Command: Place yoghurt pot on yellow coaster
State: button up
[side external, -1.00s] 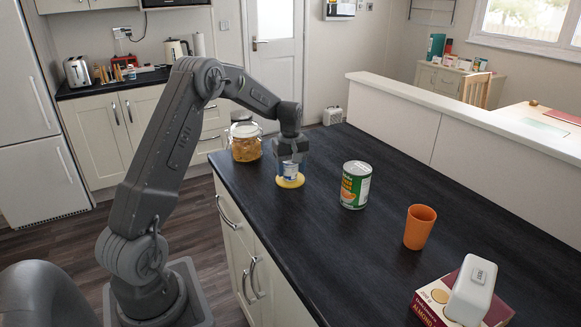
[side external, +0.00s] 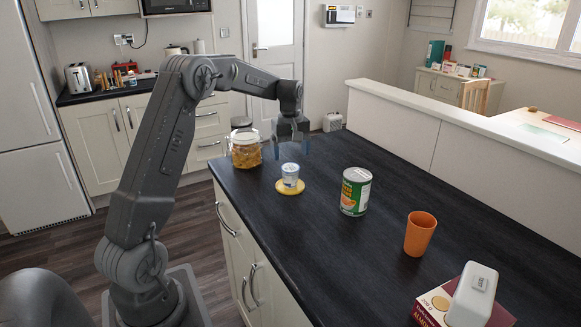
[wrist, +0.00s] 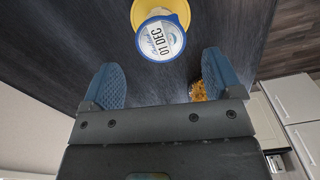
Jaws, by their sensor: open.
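The yoghurt pot (side external: 290,174), small and white with a blue label, stands upright on the yellow coaster (side external: 283,190) on the dark worktop. In the wrist view the pot's lid (wrist: 159,40) reads "01 DEC", and the yellow coaster (wrist: 178,9) shows around its far part. My gripper (side external: 290,150) is above and behind the pot in the side view, apart from it. In the wrist view its two blue fingers (wrist: 162,85) are spread with nothing between them.
A glass jar of orange-brown food (side external: 245,153) stands left of the coaster, near my gripper. A green-labelled can (side external: 355,192), an orange cup (side external: 419,234) and a red box (side external: 440,306) with a white item (side external: 472,293) on it stand to the right. Worktop between them is clear.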

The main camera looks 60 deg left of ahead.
aim_at(291, 167)
notch_tip(291, 167, up, 4)
jog(key=shift+d+r, duration=0.1)
jog(key=shift+r, duration=0.1)
jog(key=s+d+r+m+t, duration=0.1)
jog(key=s+d+r+m, duration=0.3)
jog(key=d, duration=0.5)
jog(key=s+d+r+m+t, duration=0.2)
jog(key=s+d+r+m, duration=0.25)
jog(key=d, duration=0.45)
jog(key=s+d+f+m+t, duration=0.1)
jog(key=s+d+f+m, duration=0.1)
jog(key=s+d+m, duration=0.2)
jog(key=s+d+f+m+t, duration=0.1)
jog(key=s+d+f+m, duration=0.1)
jog(key=s+d, duration=0.5)
jog(key=shift+s+d+f+m+t, duration=0.25)
jog(key=shift+s+m, duration=0.6)
jog(key=shift+s, duration=1.3)
